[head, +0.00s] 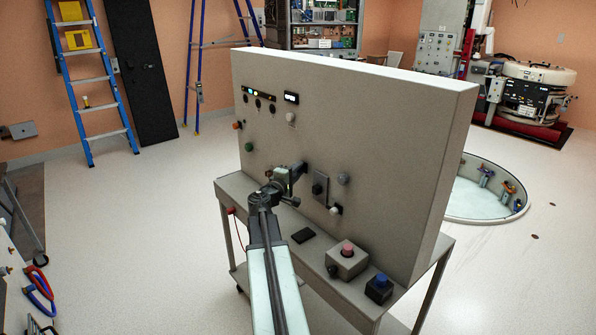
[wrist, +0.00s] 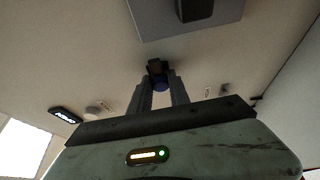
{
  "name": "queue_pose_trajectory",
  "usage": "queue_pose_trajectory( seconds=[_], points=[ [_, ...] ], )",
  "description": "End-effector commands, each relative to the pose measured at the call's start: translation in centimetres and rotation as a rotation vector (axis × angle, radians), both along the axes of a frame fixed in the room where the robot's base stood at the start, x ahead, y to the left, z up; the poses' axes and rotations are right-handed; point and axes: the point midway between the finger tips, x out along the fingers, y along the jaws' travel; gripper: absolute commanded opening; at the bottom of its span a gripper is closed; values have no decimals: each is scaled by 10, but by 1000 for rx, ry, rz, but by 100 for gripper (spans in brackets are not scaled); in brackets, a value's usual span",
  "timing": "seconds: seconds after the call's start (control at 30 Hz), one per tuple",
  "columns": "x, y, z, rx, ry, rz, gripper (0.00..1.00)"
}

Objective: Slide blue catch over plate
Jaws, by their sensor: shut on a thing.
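A dark piece (wrist: 155,67) sits just beyond the catch, against the beige panel. A grey plate (wrist: 160,18) with a dark block on it lies apart from the fingertips, at the top of the wrist view. In the head view my gripper (head: 294,172) reaches the panel's face, and my arm hides the catch there. The grey plate (head: 320,183) shows to its right in that view, with a black knob on it.
The upright beige panel (head: 400,140) stands on a cart (head: 228,186). A red-button box (head: 347,258) and a blue-button box (head: 379,288) sit on the shelf, with a flat black item (head: 303,235). Knobs and a green button (head: 249,147) protrude from the panel. Open floor lies left.

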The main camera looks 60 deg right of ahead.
Motion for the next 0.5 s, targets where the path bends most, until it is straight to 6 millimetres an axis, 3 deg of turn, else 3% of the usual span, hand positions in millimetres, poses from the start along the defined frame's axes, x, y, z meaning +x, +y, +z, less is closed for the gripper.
queue_pose_trajectory(
  seconds=[0.13, 0.3, 0.5],
  points=[
    [-4, 2, 0, 1, -1, 1, 0],
    [-25, 10, 0, 1, -1, 0, 0],
    [-26, 9, -1, 2, -2, -2, 0]
  ],
)
